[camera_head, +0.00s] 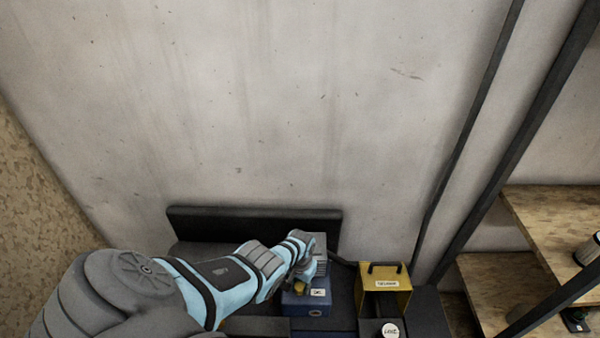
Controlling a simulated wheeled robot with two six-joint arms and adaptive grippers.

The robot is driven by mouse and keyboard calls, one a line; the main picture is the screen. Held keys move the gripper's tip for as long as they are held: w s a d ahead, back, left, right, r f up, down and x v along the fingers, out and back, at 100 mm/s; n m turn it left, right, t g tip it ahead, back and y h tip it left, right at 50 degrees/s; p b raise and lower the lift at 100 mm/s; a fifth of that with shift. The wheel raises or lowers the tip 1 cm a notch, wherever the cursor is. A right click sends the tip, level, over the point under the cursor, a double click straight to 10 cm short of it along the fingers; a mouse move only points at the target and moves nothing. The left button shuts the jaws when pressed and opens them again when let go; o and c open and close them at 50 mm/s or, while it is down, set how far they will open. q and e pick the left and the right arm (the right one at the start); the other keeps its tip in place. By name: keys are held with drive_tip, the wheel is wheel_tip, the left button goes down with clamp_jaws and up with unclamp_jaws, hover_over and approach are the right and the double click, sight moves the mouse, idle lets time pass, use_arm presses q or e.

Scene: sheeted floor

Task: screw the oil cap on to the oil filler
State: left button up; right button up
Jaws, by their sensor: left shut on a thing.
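My left arm reaches in from the lower left, and its gripper (302,281) points down over a blue block-like unit (316,310) with a small white label. The gripper is shut on a small yellow piece (300,288), which looks like the oil cap and shows just under the fingers at the top of the blue unit. The fingers and wrist hide most of it. I cannot make out the oil filler opening, or whether the yellow piece touches it. My right gripper is not in view.
A yellow box (387,300) with a black handle stands right of the blue unit. A white round labelled top (389,330) is in front of it. A dark panel (250,222) stands behind, against the concrete wall. Dark posts and wooden shelves (560,215) are at right.

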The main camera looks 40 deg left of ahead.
use_arm(q)
clamp_jaws()
drive_tip(key=m, duration=1)
drive_tip(key=shift+o, duration=1.5)
unclamp_jaws()
drive_tip(key=shift+m, duration=1.2)
drive_tip(key=o, duration=0.5)
drive_tip(key=shift+r, duration=0.1)
wheel_tip(320, 180, up, 12)
drive_tip(key=shift+f, duration=0.1)
